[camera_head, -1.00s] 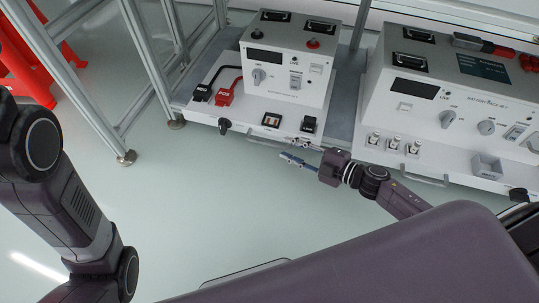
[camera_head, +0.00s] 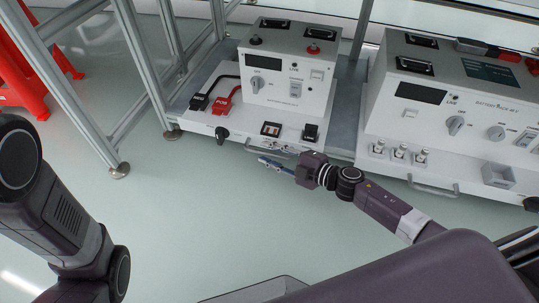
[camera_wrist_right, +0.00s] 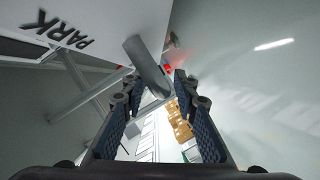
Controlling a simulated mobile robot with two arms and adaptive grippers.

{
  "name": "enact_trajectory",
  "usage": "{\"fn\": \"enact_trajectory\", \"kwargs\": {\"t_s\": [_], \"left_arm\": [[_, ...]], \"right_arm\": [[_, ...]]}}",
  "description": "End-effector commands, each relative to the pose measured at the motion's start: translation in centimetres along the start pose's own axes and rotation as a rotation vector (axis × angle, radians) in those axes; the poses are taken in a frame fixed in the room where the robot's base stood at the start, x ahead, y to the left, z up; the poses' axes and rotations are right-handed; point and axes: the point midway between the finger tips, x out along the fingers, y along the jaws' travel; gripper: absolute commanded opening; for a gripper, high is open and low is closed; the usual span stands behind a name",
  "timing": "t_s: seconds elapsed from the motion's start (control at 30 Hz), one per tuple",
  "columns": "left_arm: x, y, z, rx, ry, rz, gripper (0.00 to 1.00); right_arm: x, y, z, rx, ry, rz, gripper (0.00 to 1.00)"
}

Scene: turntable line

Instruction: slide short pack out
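The short pack (camera_head: 300,93) is the narrower white unit on the left, with a knob and a dark display. It stands on a white base with a grey front handle (camera_head: 252,150). My right gripper (camera_head: 273,154) is open at that handle, its fingers pointing left. In the right wrist view, a grey bar (camera_wrist_right: 147,65), seemingly the handle, reaches between the open fingertips (camera_wrist_right: 158,86); contact cannot be told. The white base with the word PARK (camera_wrist_right: 85,20) is beside it. My left arm shows at the left, but its gripper is out of view.
A wider white battery pack (camera_head: 470,120) stands to the right with its own front handle (camera_head: 433,187). Black and red connectors (camera_head: 222,105) lie on the short pack's base. A metal frame (camera_head: 140,75) and red stand (camera_head: 22,75) are left. The floor in front is clear.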

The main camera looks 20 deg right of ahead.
Motion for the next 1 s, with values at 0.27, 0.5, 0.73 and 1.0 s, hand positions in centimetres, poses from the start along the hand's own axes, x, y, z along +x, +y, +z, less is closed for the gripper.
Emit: {"fn": "enact_trajectory", "kwargs": {"t_s": [0.27,0.5,0.73,1.0], "left_arm": [[0.04,0.01,0.0,0.0,0.0,0.001,0.59],[0.03,0.01,0.01,0.0,0.0,0.001,0.59],[0.03,0.01,0.02,0.0,0.0,0.001,0.59],[0.4,-0.07,0.27,0.0,-0.003,0.001,0.59]], "right_arm": [[-0.03,-0.03,-0.02,0.0,0.0,-0.001,0.15],[-0.05,-0.04,-0.01,0.0,0.0,-0.001,0.0],[-0.06,-0.06,-0.01,0.0,0.0,-0.001,0.0],[-0.1,-0.11,-0.12,0.0,0.001,-0.004,0.0]]}}
